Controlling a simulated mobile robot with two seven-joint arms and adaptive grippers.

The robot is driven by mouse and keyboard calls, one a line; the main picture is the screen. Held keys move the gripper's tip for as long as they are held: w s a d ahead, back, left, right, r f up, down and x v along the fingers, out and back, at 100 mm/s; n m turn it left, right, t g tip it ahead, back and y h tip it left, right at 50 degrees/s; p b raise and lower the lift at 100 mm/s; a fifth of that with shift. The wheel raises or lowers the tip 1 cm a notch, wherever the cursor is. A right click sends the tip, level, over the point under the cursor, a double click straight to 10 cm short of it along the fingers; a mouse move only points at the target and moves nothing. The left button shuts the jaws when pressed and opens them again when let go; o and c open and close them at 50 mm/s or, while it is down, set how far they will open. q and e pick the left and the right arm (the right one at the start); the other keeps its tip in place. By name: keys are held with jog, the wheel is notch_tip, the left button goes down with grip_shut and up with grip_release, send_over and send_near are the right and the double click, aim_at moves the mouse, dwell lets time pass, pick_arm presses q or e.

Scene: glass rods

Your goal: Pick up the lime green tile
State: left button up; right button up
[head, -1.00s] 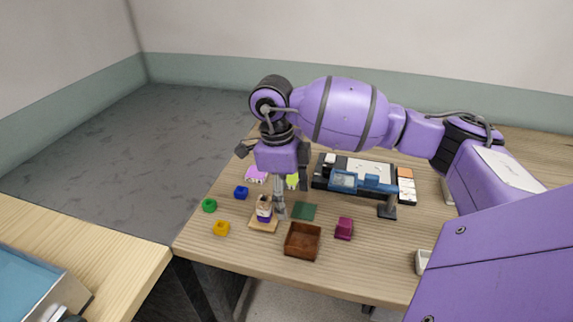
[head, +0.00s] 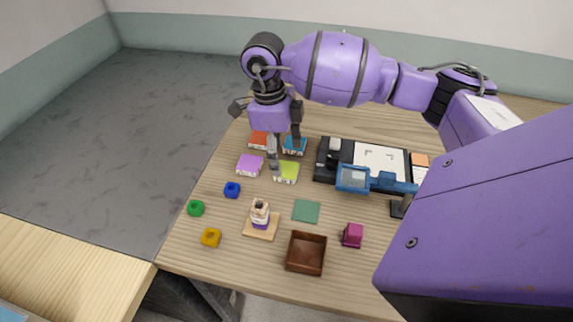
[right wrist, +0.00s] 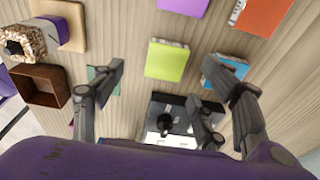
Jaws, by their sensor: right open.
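The lime green tile (head: 287,174) lies flat on the wooden table, between a violet tile and a blue tile. It also shows in the right wrist view (right wrist: 167,61), in the upper middle, between the spread fingers. My right gripper (head: 284,156) is above the far side of the tile in the head view, open and empty. In the right wrist view its fingers (right wrist: 164,78) are spread, with the tile uncovered and apart from them. Its exact height above the tile is hard to tell. My left gripper is not in view.
The violet tile (head: 250,164), orange-red tile (head: 259,140) and blue tile (head: 294,147) lie close around. A black device with a white plate (head: 378,160) stands to the right. Nearer are a small stack (head: 260,213) and a brown box (head: 306,262).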

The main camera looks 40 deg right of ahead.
aim_at(287, 169)
jog(key=f, duration=0.2)
jog(key=d+f, duration=0.1)
jog(key=f, duration=0.2)
jog(key=shift+d+f+p, duration=0.1)
jog(key=shift+p, duration=0.25)
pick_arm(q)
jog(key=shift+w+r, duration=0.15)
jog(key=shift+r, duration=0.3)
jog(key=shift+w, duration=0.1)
pick_arm(e)
jog(key=shift+c, duration=0.3)
jog(key=c, duration=1.3)
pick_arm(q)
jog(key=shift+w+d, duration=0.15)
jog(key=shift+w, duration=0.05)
